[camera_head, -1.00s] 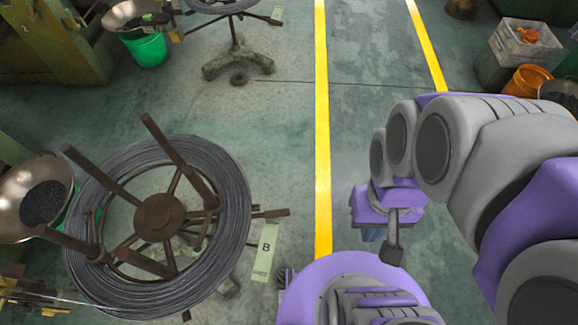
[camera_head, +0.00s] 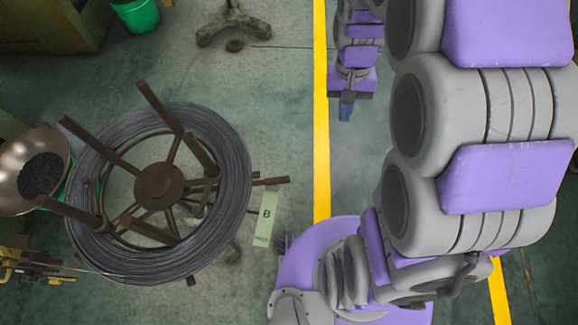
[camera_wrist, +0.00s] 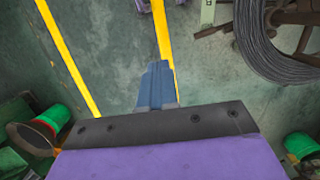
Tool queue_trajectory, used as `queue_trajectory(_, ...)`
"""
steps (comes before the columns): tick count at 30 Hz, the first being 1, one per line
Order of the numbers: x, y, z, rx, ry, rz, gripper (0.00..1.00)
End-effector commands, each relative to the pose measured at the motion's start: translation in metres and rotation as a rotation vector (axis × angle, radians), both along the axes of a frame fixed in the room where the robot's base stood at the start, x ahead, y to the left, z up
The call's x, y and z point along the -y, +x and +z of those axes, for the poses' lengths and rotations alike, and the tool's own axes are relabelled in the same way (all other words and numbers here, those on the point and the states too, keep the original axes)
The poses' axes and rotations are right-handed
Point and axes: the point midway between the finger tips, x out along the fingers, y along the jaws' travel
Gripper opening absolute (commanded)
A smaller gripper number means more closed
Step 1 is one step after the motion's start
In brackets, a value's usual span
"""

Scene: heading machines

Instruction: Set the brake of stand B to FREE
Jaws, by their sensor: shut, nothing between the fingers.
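Stand B (camera_head: 158,187) is a rust-brown reel with upright posts, carrying a coil of grey wire (camera_head: 235,165) at the left of the head view. A pale green plate marked B (camera_head: 266,213) stands at its right side, below a brown bar (camera_head: 272,181) that sticks out to the right. I cannot tell the brake's setting. The coil also shows at the top right of the wrist view (camera_wrist: 254,45). My gripper (camera_head: 346,108) is shut and empty, pointing down over the floor by the yellow line, right of and apart from the stand. Its blue fingers show in the wrist view (camera_wrist: 159,75).
A metal bowl of dark pieces (camera_head: 40,175) stands left of the coil, with yellowish machine parts (camera_head: 25,265) below it. Another stand's foot (camera_head: 232,25) and a green bucket (camera_head: 137,14) are at the back. Floor between the coil and the yellow line (camera_head: 321,170) is mostly clear.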

Motion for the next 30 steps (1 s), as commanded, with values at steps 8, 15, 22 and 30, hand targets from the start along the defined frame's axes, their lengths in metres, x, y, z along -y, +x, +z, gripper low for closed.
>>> queue_trajectory(8,-0.013,0.076,-0.070,-0.017,-0.008,-0.005,0.00)
queue_trajectory(15,-0.033,0.127,-0.144,-0.028,-0.014,-0.004,0.00)
queue_trajectory(22,-0.054,0.160,-0.226,-0.041,-0.010,0.000,0.00)
queue_trajectory(30,-0.080,0.177,-0.332,-0.057,0.008,-0.001,0.00)
